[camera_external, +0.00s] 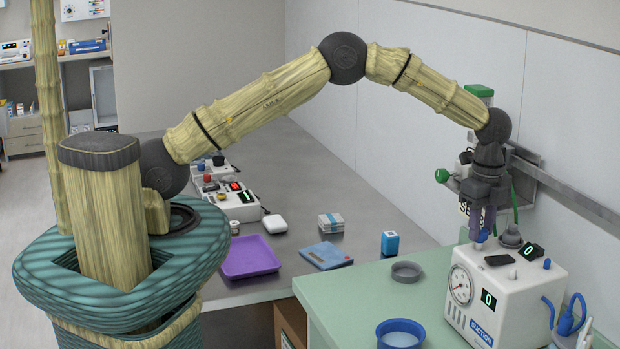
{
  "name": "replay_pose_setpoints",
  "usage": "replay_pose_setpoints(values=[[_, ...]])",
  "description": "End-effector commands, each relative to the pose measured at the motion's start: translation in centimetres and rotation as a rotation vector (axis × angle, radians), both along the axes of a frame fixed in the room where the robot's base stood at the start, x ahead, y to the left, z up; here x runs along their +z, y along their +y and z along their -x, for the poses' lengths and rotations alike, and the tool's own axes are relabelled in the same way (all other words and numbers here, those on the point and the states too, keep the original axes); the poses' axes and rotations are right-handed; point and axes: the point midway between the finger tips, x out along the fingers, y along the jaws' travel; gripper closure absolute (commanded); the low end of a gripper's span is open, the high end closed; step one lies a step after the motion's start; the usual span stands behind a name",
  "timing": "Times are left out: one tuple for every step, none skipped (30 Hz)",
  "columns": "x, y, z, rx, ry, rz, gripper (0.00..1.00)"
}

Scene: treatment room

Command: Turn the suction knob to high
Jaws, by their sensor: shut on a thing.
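The suction unit (513,313) is a white box on the green counter at the right, marked "SUCTION" on its front. It has a round dial gauge (461,285) and small displays that read 0. My gripper (482,232) points down over the back left of the unit's top. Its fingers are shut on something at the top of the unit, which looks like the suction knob. The knob is mostly hidden by the fingers, so its setting cannot be read. A grey cone-shaped part (511,237) stands just right of the fingers.
A blue bowl (400,334) and a grey round dish (406,271) sit on the green counter (350,290) left of the unit. A wall rail with fittings (560,195) is close behind my gripper. A purple tray (250,257) lies on the grey table.

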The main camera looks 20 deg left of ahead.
Motion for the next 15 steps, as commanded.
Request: replay_pose_setpoints(values=[[0.05, -0.07, -0.05, 0.045, -0.003, 0.003, 0.93], [0.06, -0.07, -0.04, 0.073, -0.003, 0.003, 0.93], [0.07, -0.08, -0.04, 0.112, -0.003, 0.003, 0.93], [0.08, -0.07, -0.06, 0.14, -0.003, 0.003, 0.93], [0.09, -0.07, -0.07, 0.168, -0.004, 0.004, 0.93], [0.1, -0.06, -0.08, 0.206, -0.004, 0.003, 0.93], [0.11, -0.07, -0.07, 0.234, -0.004, 0.003, 0.93], [0.11, -0.07, -0.07, 0.263, -0.003, 0.003, 0.93], [0.12, -0.07, -0.07, 0.301, -0.002, 0.004, 0.93], [0.12, -0.06, -0.08, 0.33, -0.002, 0.004, 0.93], [0.13, -0.05, -0.1, 0.359, -0.003, 0.003, 0.93], [0.13, -0.05, -0.11, 0.396, -0.004, 0.003, 0.93], [0.13, -0.06, -0.11, 0.425, -0.004, 0.003, 0.93], [0.13, -0.06, -0.09, 0.453, -0.004, 0.003, 0.93], [0.14, -0.08, -0.07, 0.491, -0.002, 0.004, 0.93]])
